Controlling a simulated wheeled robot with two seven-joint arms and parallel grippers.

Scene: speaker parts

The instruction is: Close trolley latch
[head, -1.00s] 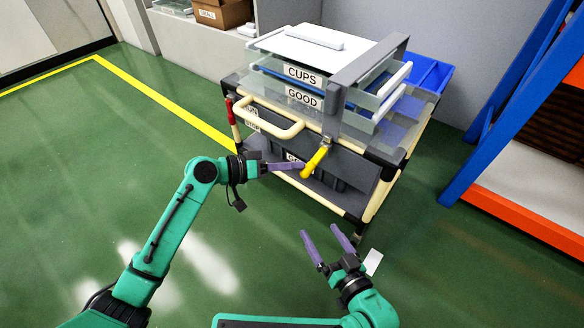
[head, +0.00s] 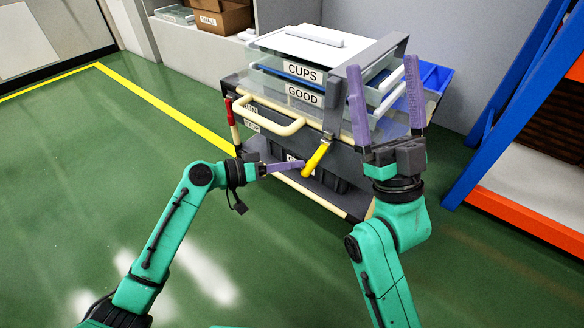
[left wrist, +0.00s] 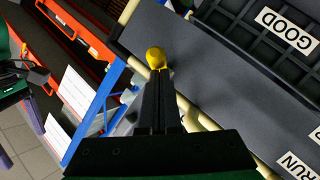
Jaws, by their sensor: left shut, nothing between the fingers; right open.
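The trolley (head: 283,117) stands ahead with a frame arm on its right front. The latch's yellow handle (head: 315,160) hangs from this arm, tilted down and to the left; its end also shows in the left wrist view (left wrist: 156,56). My left gripper (head: 300,165) is shut and empty, its purple fingertips at the lower end of the handle. In the left wrist view the dark fingers (left wrist: 160,80) point at the yellow end; I cannot tell whether they touch. My right gripper (head: 384,80) is open and empty, raised in front of the trolley's right side, hiding part of it.
Clear trays labelled CUPS and GOOD (head: 290,88) are stacked on the trolley. A cream handle (head: 270,120) sticks out at its front left. A blue and orange rack (head: 500,120) stands at the right. The green floor (head: 90,170) at the left is free.

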